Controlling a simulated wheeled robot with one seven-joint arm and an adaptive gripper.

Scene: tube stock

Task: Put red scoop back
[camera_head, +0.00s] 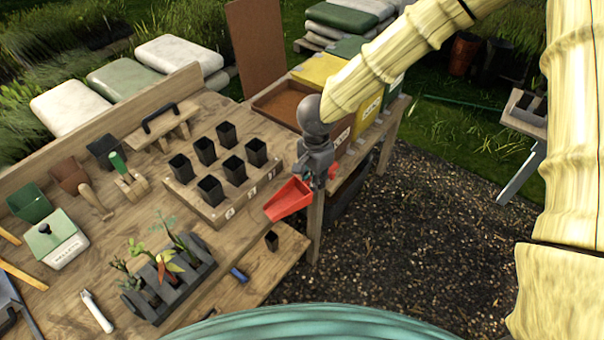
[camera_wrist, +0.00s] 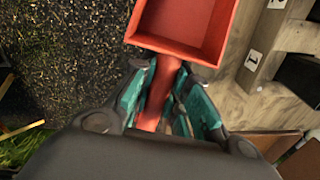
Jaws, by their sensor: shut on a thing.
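The red scoop (camera_head: 289,200) is in my gripper (camera_head: 322,176), held in the air beside the right edge of the wooden bench. In the wrist view the scoop's open red tray (camera_wrist: 188,25) faces the camera, and its handle (camera_wrist: 158,95) runs down between the two teal-padded fingers of my gripper (camera_wrist: 168,88). The fingers are shut on the handle. The scoop looks empty. The far end of the handle is hidden by the gripper body.
A wooden block with several black pots (camera_head: 236,168) stands left of the scoop. A brown soil tray (camera_head: 283,103) and a yellow bin (camera_head: 318,70) stand behind my gripper. A rack of seedlings (camera_head: 168,280) is at front left. Dark gravel ground (camera_head: 400,230) lies open to the right.

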